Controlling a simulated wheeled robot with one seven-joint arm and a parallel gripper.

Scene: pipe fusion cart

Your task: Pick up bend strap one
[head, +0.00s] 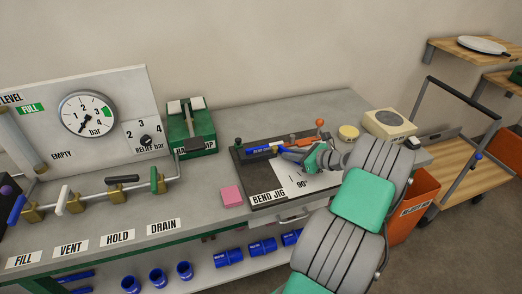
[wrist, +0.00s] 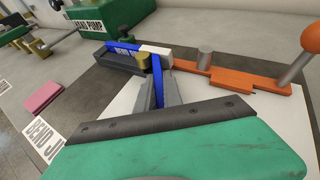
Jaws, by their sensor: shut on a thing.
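A blue strap (wrist: 156,72) with a label whose first word reads "BEND" shows in the wrist view. One part of it runs along the dark block at the back of the bend jig, and another runs past a brass post (wrist: 143,62) toward me. My gripper (wrist: 158,92) is shut on this near part, between its two grey fingers. In the head view the labelled part of the blue strap (head: 261,149) lies along the back of the bend jig (head: 262,190). My gripper (head: 300,152) is low over the jig there and hides part of it.
An orange lever (wrist: 225,80) with a tall handle lies to the right on the jig. A pink block (head: 231,195) sits left of the jig, and a green hand pump (head: 190,138) stands behind. A yellow-lidded tub (head: 348,132) and a beige device (head: 390,123) stand right.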

